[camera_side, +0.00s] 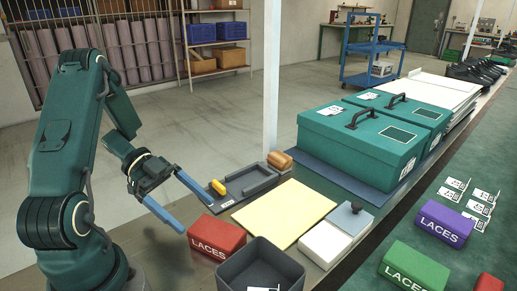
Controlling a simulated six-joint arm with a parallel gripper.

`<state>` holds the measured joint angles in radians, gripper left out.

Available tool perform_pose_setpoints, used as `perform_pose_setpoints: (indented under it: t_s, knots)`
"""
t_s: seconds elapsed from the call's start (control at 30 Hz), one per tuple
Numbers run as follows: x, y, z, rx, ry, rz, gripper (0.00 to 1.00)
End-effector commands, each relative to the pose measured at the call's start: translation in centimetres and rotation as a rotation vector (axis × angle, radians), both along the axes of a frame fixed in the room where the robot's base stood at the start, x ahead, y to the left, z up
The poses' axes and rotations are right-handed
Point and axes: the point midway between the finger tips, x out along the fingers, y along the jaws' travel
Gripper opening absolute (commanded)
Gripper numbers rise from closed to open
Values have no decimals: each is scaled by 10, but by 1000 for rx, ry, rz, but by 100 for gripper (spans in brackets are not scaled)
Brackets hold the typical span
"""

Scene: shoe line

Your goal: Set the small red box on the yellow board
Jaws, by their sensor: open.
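The small red box (218,239), marked LACES, sits on the bench at the front, left of the yellow board (283,212). The yellow board lies flat and its top is bare. My gripper (198,217) has two long blue fingers spread apart with nothing between them. Its fingertips are close to the red box, at its upper left in the picture. I cannot tell whether the near fingertip touches the box.
A dark open bin (262,268) stands in front of the board. A white box (325,245) and a grey block (350,218) are to its right. A dark tray (249,184) with a yellow piece lies behind. Teal cases (360,145) stand farther back.

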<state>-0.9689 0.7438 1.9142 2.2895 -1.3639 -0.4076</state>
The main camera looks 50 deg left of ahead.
Motion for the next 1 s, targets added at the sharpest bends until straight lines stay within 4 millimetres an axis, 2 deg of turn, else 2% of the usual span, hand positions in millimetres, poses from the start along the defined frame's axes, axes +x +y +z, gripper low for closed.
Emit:
perform_pose_setpoints:
  t_s: [0.03, 0.2, 0.37, 0.47, 0.57, 0.67, 0.7, 0.8, 0.9, 1.0]
  knots:
    - [-3, 11, 5, 5, -4, 6, 100]
    - [-13, 35, 20, 3, -2, 3, 100]
    - [-19, 46, 27, 1, 0, 0, 100]
    - [-11, 49, 30, 29, -21, 16, 100]
    - [21, 51, 36, 130, -104, 83, 100]
    - [76, 55, 53, 288, -242, 223, 100]
    - [98, 58, 65, 354, -302, 295, 100]
    - [143, 63, 101, 488, -424, 502, 100]
    - [164, 67, 138, 571, -487, 722, 100]
    - [163, 67, 168, 605, -485, 936, 100]
